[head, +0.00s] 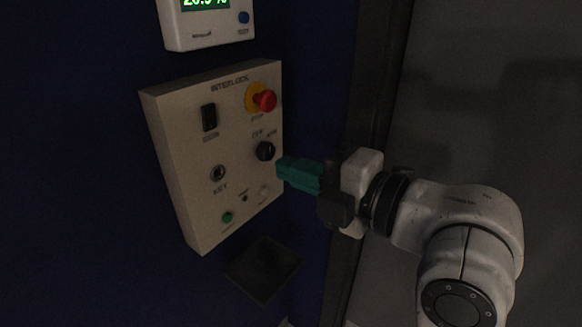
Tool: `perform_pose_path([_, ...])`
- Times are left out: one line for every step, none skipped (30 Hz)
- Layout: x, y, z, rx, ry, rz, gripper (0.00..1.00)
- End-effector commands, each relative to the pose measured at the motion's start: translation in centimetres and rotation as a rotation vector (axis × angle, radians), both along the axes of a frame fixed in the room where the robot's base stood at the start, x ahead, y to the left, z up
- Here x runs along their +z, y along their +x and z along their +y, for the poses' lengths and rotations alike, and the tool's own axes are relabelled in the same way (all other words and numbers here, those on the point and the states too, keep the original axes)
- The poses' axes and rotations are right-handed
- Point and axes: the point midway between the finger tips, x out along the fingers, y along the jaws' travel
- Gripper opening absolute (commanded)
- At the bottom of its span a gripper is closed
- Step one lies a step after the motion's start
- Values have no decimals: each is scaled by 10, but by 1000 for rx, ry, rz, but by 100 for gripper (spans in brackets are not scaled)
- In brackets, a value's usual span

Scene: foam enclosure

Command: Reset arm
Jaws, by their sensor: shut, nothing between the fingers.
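My arm (455,225) reaches in from the lower right of the head view. My gripper (281,169) has teal fingers and is shut with nothing held. Its tips point left, in front of the right edge of a beige interlock panel (187,130), just below and right of a black rotary knob (265,151). I cannot tell whether the tips touch the panel.
The panel also carries a red stop button (266,100), a black rocker switch (209,117), a key lock (218,172) and a green button (228,217). A display box (205,27) hangs above. A dark tray (262,270) sits below. The wall is dark blue.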

Motion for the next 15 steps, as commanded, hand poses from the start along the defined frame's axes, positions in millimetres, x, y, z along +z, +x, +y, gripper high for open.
perform_pose_path([0,0,0,0,0,0,0])
perform_pose_path([0,0,0,0,0,0,0])
perform_pose_path([0,0,0,0,0,0,0])
perform_pose_path([0,0,0,0,0,0,0])
perform_pose_path([0,0,0,0,0,0,0])
perform_pose_path([-5,1,-2,-8,4,20,0])
perform_pose_path([-13,2,-5,-22,13,54,0])
perform_pose_path([-22,3,-9,-41,21,96,0])
perform_pose_path([-38,4,-17,-72,38,165,0])
perform_pose_path([-52,5,-23,-102,54,227,0])
perform_pose_path([-68,4,-30,-137,71,299,0])
perform_pose_path([-91,3,-42,-190,100,400,0])
perform_pose_path([-110,1,-51,-235,122,480,0])
perform_pose_path([-129,-2,-60,-283,144,558,0])
perform_pose_path([-154,-8,-73,-350,174,662,0])
